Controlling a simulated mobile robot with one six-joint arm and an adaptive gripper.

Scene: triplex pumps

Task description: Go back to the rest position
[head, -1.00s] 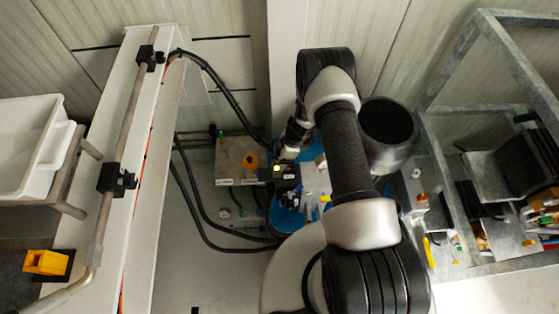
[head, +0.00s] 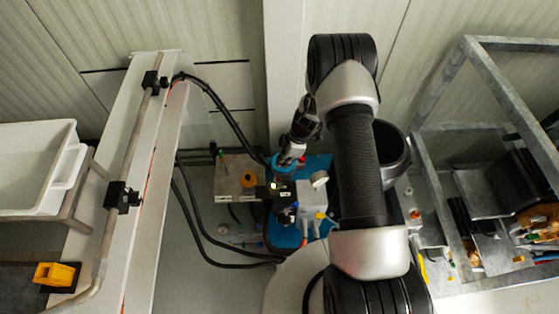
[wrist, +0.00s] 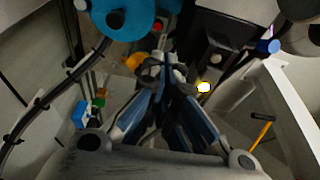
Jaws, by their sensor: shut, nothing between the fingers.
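My gripper (wrist: 168,72) shows in the wrist view with its blue-and-grey fingers drawn together at the tips and nothing between them. In the head view my arm's dark wrist points down over the pump area, and I cannot make out the fingertips there. Beneath is blue pump equipment (head: 318,165) with a grey block and a round white-faced gauge (head: 319,180). A grey box with an orange knob (head: 248,179) is just left of it. A blue round part (wrist: 125,15) fills the top of the wrist view.
A white panel with a metal rail (head: 132,150) stands at left, beside a white bin (head: 35,170) and a yellow bin (head: 55,274). Black hoses (head: 205,230) run along the floor. A grey metal frame (head: 505,90) stands at right. The wall is close behind.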

